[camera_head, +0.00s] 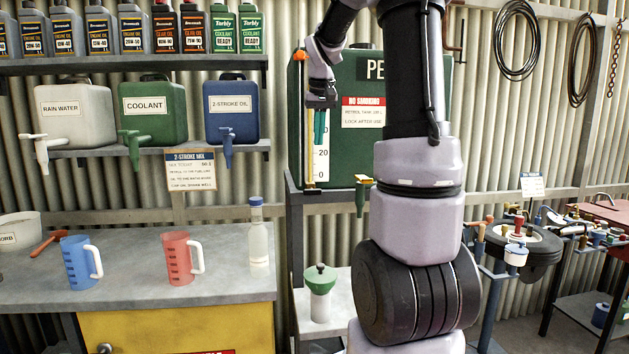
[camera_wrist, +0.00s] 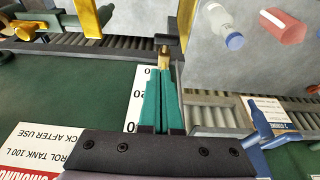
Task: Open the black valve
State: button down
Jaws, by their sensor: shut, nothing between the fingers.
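A tap with a yellow top and green spout (camera_head: 361,196) sits at the tank's lower front. My gripper (camera_head: 319,143) points down in front of the gauge with its teal fingers together and empty. In the wrist view the shut fingers (camera_wrist: 163,80) lie over the gauge strip (camera_wrist: 137,100), with a small brass fitting (camera_wrist: 164,56) just beyond their tips. My arm hides the tank's right part.
Rain water (camera_head: 75,115), coolant (camera_head: 152,112) and 2-stroke oil (camera_head: 231,110) containers with taps stand on a shelf to the left. Jugs and a bottle (camera_head: 257,230) stand on the bench below. A green-topped container (camera_head: 320,290) stands on a low ledge under the tank.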

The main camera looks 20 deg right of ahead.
aim_at(317, 189)
jog(key=x, duration=0.9)
jog(key=s+x, duration=0.1)
jog(key=x, duration=0.3)
jog(key=shift+a+f, duration=0.1)
jog(key=shift+f, duration=0.4)
